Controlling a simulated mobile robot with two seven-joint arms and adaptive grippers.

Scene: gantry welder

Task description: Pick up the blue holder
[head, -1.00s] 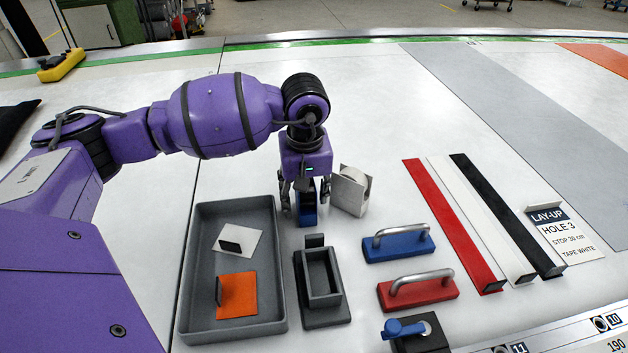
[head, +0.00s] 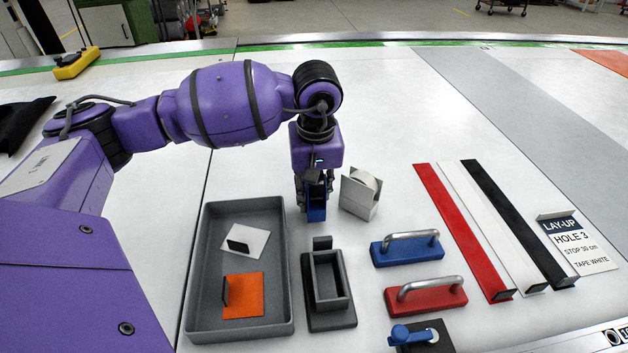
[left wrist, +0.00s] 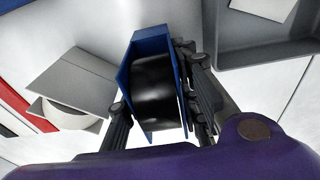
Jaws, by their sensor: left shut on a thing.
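The blue holder (head: 316,213) is a small blue frame with a black roll in it, seen close in the left wrist view (left wrist: 139,47). My left gripper (head: 315,190) points down on it, and its fingers (left wrist: 160,115) are closed on the holder's two sides. Whether the holder touches the table or hangs just above it I cannot tell. Much of the holder is hidden by the gripper in the head view. My right gripper is in neither view.
A white holder with a white roll (head: 359,193) stands close to the right. A grey tray (head: 203,280) with a white and an orange piece lies front left. A dark open stand (head: 329,317) is in front. Blue (head: 407,252) and red (head: 425,297) handled blocks lie front right.

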